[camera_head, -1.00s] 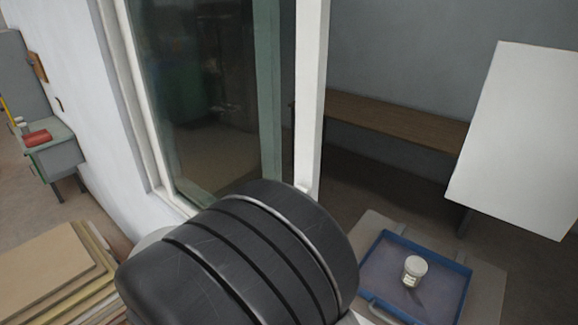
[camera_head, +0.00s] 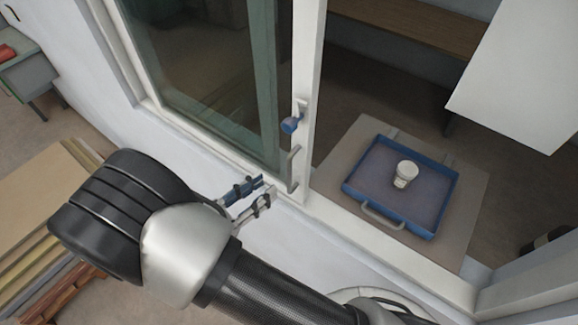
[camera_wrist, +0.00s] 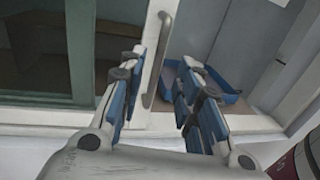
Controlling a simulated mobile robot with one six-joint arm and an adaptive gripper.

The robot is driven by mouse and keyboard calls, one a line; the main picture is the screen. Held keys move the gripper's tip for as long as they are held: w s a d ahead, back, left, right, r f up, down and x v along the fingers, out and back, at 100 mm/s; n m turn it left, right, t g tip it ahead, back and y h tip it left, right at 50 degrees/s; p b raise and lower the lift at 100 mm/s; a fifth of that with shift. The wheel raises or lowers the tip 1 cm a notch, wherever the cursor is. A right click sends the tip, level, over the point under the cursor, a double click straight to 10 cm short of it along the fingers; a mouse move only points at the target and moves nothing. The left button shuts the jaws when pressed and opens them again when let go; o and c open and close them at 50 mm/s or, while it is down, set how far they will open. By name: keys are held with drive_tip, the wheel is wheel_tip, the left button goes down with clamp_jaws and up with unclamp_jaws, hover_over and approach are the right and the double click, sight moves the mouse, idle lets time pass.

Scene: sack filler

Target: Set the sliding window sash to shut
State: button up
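The sliding window sash (camera_head: 308,70) is a white-framed glass pane at the left of the opening, with a clear gap to its right. I see no contact.
Through the gap, a blue tray (camera_head: 446,200) with a white cup (camera_head: 406,173) rests on a grey surface beyond the sill. A wooden bench (camera_head: 410,25) and a white panel (camera_head: 525,75) are behind. Stacked boards (camera_head: 40,195) lie at the left.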

drive_tip(key=x, duration=0.9)
drive_tip(key=shift+w+d, duration=0.1)
drive_tip(key=shift+d, duration=0.05)
drive_tip(key=shift+c, duration=0.3)
clamp_jaws()
